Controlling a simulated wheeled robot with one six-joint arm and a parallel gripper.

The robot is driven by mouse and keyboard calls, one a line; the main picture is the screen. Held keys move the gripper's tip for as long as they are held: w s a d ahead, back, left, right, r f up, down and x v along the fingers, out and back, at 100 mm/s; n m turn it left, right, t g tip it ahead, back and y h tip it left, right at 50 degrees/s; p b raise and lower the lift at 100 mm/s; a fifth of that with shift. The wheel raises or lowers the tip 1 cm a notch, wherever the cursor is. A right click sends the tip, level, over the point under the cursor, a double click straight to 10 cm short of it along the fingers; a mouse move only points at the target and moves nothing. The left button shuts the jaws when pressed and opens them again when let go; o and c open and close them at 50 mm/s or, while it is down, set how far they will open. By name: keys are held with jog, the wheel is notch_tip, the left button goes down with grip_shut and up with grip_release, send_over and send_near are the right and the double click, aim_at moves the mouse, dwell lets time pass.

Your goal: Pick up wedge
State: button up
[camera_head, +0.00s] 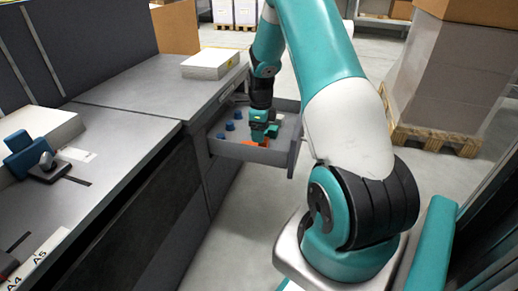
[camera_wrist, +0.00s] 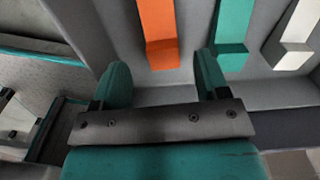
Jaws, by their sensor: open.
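Three long wedge-like pieces lie side by side in the open drawer (camera_head: 240,153): an orange wedge (camera_wrist: 157,25), a teal wedge (camera_wrist: 229,25) and a white wedge (camera_wrist: 300,22). Which one the task means cannot be told. My gripper (camera_wrist: 160,72) is open, with nothing between its fingers. In the wrist view the near end of the orange wedge lies between and beyond the fingertips. The teal wedge is just beyond the right finger. In the head view my gripper (camera_head: 263,133) is down at the drawer, and hides part of its inside.
Several blue knob-like pieces (camera_head: 230,126) stand in the drawer left of my gripper. The drawer walls are close around it. A grey counter (camera_head: 135,95) with a paper stack (camera_head: 210,64) lies to the left. A loaded pallet (camera_head: 435,133) stands at right; floor between is clear.

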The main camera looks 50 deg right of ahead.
aim_at(265, 144)
jog(key=f+b, duration=0.4)
jog(key=f, duration=0.1)
jog(key=shift+d+f, duration=0.1)
jog(key=shift+d, duration=0.1)
jog(key=shift+c, duration=0.2)
jog(key=c, duration=1)
